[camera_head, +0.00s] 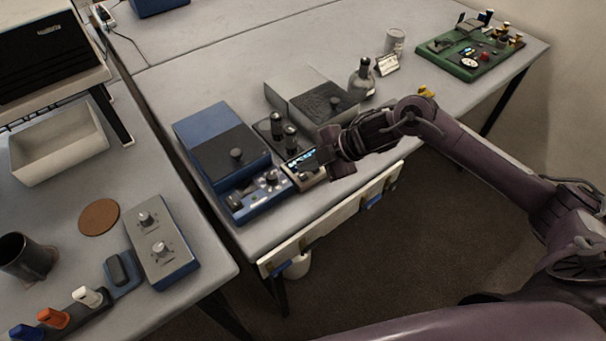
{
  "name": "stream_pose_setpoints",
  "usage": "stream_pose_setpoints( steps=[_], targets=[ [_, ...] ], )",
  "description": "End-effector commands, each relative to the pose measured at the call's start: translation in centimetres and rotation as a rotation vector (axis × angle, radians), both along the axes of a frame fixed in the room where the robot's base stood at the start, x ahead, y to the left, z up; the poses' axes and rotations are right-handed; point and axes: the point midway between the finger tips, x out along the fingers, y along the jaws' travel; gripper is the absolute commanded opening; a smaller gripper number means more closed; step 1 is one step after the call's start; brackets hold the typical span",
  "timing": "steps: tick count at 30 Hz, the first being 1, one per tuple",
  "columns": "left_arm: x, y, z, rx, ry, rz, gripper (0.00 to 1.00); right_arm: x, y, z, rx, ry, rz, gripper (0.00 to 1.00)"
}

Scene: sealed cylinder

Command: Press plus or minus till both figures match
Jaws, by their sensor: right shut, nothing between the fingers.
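A small device with a lit blue-white display (302,160) stands near the front edge of the far table. Its figures are too small to read. My right gripper (322,163) comes in from the right, shut and empty, at the device's right side. It covers part of the device, and I cannot tell whether it touches it. No plus or minus button can be made out. My left gripper is not in view.
A blue device with a dark lid (232,153) stands left of the display. Behind are a grey box (297,88), a dark bottle (361,82) and a green board (470,52). A grey two-knob box (162,262) and a mug (22,256) stand on the left table.

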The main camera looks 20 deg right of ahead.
Motion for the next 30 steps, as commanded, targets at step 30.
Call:
stream_pose_setpoints(
  steps=[30],
  targets=[
    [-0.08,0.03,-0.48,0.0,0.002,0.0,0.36,-0.01,0.0,-0.86,0.0,0.0,0.0,0.0]
  ],
)
